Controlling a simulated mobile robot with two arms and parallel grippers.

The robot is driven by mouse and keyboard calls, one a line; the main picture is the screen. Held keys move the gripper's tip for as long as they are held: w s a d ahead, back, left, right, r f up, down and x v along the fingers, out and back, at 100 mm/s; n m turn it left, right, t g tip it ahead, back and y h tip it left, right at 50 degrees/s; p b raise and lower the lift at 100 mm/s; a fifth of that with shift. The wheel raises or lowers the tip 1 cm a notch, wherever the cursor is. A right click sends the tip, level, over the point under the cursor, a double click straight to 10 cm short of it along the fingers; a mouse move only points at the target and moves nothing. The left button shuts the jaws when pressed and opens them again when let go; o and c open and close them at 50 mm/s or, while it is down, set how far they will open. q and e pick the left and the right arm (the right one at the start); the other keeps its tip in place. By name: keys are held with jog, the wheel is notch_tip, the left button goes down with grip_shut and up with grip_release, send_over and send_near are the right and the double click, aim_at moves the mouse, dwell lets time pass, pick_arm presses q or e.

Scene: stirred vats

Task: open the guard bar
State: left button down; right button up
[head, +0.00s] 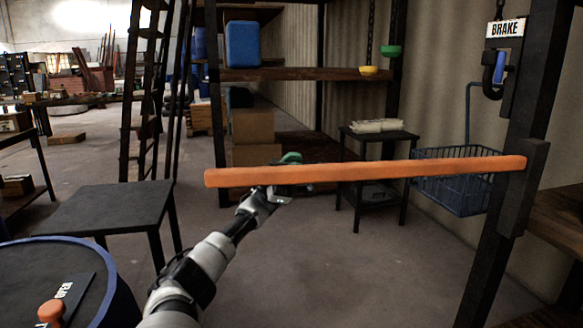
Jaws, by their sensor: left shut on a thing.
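The guard bar (400,168) is a long orange bar that runs nearly level across the middle of the head view. Its right end meets a bracket (523,188) on a dark post (532,95). Its left end is free, with no post beside it. My left gripper (288,174) is shut on the bar, left of its middle. One finger shows above the bar and part of the gripper shows below it; the bar hides the rest. My right gripper is not in view.
A vat (115,300) with a blue rim stands at the lower left, a dark table (105,208) behind it. Beyond the bar are a small stand (380,137), a wire basket (458,195) and shelving (300,74). A BRAKE sign (505,28) hangs upper right. The floor below the bar is clear.

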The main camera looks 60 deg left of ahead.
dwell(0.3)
pick_arm(q)
jog(key=c, duration=1.3)
grip_release()
jog(key=shift+w, duration=0.15)
jog(key=shift+c, duration=0.2)
jog(key=shift+f, duration=0.1)
jog(key=shift+a+f, duration=0.2)
jog(key=shift+a, duration=0.05)
jog(key=b+v, duration=0.3)
jog(key=v, duration=0.7)
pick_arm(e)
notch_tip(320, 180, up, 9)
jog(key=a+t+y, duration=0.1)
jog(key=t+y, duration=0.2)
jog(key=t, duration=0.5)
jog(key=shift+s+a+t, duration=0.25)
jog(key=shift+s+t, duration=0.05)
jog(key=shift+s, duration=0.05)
pick_arm(q)
jog(key=shift+f, duration=0.1)
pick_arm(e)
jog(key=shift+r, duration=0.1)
